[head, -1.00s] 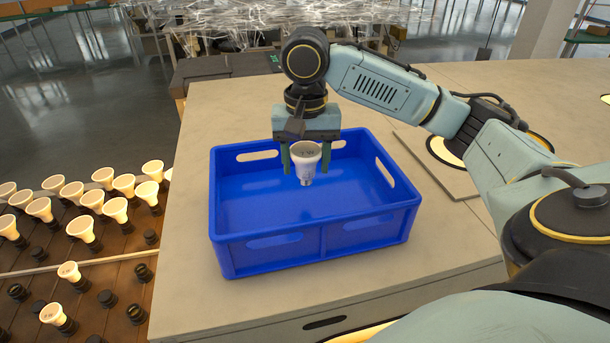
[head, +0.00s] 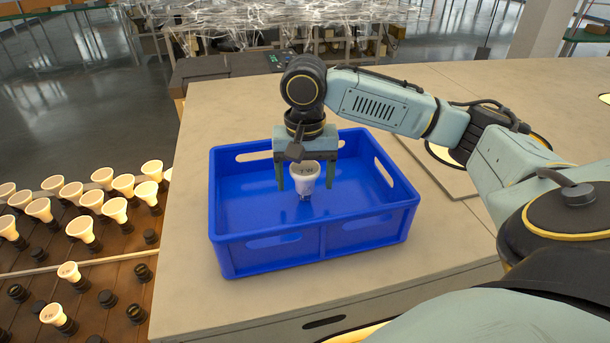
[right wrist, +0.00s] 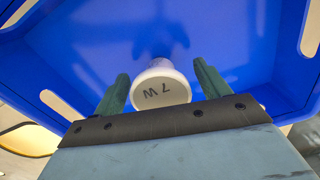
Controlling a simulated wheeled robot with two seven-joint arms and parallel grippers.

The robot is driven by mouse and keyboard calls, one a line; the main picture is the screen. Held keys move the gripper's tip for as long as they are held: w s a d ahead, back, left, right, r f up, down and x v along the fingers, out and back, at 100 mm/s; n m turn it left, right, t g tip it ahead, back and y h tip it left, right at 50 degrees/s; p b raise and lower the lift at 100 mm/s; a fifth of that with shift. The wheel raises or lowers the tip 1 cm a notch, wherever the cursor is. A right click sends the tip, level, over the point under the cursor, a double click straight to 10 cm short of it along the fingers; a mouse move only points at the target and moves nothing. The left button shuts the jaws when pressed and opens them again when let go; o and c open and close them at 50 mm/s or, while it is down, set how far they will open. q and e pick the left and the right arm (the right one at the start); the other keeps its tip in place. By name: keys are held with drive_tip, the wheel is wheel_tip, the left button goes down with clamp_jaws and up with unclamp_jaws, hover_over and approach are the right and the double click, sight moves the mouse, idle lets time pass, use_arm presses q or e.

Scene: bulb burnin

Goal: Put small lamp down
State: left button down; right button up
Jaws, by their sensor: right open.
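The small lamp (head: 305,178) is a white reflector bulb with its wide face up and its base down. It is inside the blue crate (head: 265,256), near the middle; I cannot tell for sure whether its base touches the floor. My right gripper (head: 306,180) points down into the crate with its fingers apart on either side of the lamp. In the right wrist view the lamp's face (right wrist: 158,92) reads "7 W", and gaps show between it and both green fingers. My left gripper is not in view.
The crate stands on a light worktop (head: 200,300) and holds nothing else that I can see. A brown rack (head: 110,260) with several white lamps and black sockets is at the left. A pale board with a lit ring lies right of the crate, partly behind my right arm.

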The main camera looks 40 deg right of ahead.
drive_tip(key=shift+r, duration=0.15)
wheel_tip(320, 180, up, 12)
idle(0.5)
idle(0.3)
